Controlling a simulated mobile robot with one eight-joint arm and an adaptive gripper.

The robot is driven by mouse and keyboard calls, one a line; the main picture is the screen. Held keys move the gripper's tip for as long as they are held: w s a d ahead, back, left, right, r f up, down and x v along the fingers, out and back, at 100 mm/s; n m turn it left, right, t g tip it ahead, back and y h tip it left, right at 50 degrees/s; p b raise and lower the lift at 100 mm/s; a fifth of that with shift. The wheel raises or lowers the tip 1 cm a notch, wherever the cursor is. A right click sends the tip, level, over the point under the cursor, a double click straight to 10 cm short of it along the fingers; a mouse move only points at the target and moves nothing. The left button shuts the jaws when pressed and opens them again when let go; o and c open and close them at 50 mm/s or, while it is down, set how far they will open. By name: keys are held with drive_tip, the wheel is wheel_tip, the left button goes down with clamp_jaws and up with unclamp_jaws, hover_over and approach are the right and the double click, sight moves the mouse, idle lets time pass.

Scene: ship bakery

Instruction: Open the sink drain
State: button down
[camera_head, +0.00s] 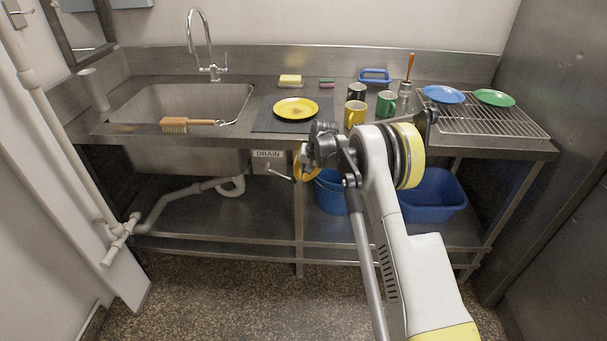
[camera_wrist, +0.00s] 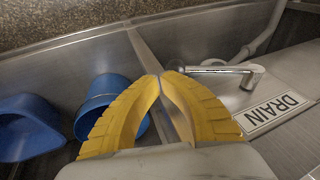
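The metal drain lever (camera_head: 279,173) sticks out under the counter front, beside the plate marked DRAIN (camera_head: 268,155), slanting down to the right. In the wrist view the lever (camera_wrist: 218,70) lies to the right of my fingertips, its free end close to the right fingertip; I cannot tell whether they touch. The DRAIN label (camera_wrist: 272,112) shows upside down there. My gripper (camera_wrist: 161,75) has its yellow fingertips together with nothing visible between them. In the head view my gripper (camera_head: 297,165) is just right of the lever, partly hidden by my wrist. The sink (camera_head: 190,112) is above left.
A white waste pipe (camera_head: 190,193) runs under the sink. A table leg (camera_head: 299,230) stands below my gripper. A brush (camera_head: 190,123) lies on the sink edge.

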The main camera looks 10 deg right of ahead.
drive_tip(key=f, duration=0.1)
drive_tip(key=a+f+b, duration=0.1)
drive_tip(key=f, duration=0.1)
drive_tip(key=a+f, duration=0.1)
drive_tip(key=shift+w+f, duration=0.35)
drive_tip(key=shift+w+a+f+b, duration=0.15)
drive_tip(key=shift+a+f+b, duration=0.15)
drive_tip(key=shift+a+f, duration=0.2)
drive_tip(key=shift+w+a+f+b, duration=0.15)
drive_tip(key=shift+a+f+b, duration=0.1)
drive_tip(key=shift+a+f, duration=0.25)
drive_tip(key=shift+d, duration=0.15)
